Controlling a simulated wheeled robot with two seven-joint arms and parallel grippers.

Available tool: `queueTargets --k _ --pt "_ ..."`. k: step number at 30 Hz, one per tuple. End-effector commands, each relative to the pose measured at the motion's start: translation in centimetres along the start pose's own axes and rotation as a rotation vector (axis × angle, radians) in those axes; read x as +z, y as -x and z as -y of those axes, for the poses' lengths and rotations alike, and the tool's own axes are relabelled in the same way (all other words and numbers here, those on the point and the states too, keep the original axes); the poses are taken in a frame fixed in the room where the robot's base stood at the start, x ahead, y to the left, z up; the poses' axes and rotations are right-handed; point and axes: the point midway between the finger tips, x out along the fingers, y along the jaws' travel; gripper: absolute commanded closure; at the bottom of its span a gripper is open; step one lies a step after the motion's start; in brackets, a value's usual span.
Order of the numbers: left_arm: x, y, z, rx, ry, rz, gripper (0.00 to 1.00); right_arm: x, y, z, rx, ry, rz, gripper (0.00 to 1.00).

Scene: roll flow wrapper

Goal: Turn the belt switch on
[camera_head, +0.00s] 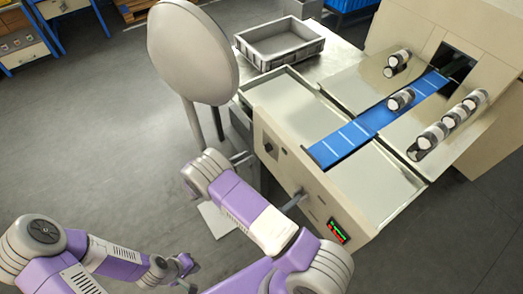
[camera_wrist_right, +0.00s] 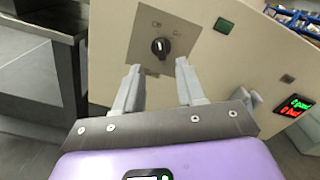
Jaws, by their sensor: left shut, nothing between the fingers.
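The belt switch is a black rotary knob (camera_head: 268,147) on a grey plate on the machine's front panel. In the right wrist view the knob (camera_wrist_right: 160,47) sits just past my fingertips, roughly centred between them, its white pointer mark upright. My right gripper (camera_wrist_right: 158,72) is open with nothing between its fingers. In the head view my right gripper (camera_head: 243,158) faces the panel, a little left of the knob. My left gripper (camera_head: 187,272) is shut and empty, low in the head view, well away from the machine. The blue belt (camera_head: 352,134) runs across the machine top.
Several rolls (camera_head: 450,121) lie right of the belt, one roll (camera_head: 401,99) on it. A grey crate (camera_head: 279,45) stands behind. A red-green display (camera_head: 338,231) and a grey handle (camera_head: 295,199) are on the front panel. A large round disc (camera_head: 193,52) stands left of the machine.

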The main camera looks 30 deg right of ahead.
Motion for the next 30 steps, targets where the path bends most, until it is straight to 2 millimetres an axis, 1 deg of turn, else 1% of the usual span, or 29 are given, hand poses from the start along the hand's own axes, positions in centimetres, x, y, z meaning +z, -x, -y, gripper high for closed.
queueTargets --k 9,12,17,24,26,30 --pt "0.0 -0.6 0.2 0.0 0.0 0.0 1.0 -0.1 -4.9 0.1 -0.005 0.0 -0.001 0.61" --pt "0.0 -0.7 0.3 0.0 0.0 0.0 1.0 -0.1 -6.1 0.1 -0.004 -0.001 -0.003 0.61" --pt "0.0 -0.8 0.3 0.0 0.0 0.0 1.0 -0.1 -7.0 0.1 -0.002 -0.002 -0.002 0.61" --pt "0.0 -0.8 0.3 0.0 0.0 0.0 1.0 -0.1 -7.1 0.1 -0.002 -0.002 -0.002 0.61" --pt "0.0 -0.8 0.3 0.0 0.0 0.0 1.0 -0.1 -7.1 0.1 -0.002 -0.002 -0.002 0.68" --pt "0.0 -0.8 0.3 0.0 0.0 0.0 1.0 -0.1 -7.1 0.1 -0.002 -0.002 -0.003 0.9"
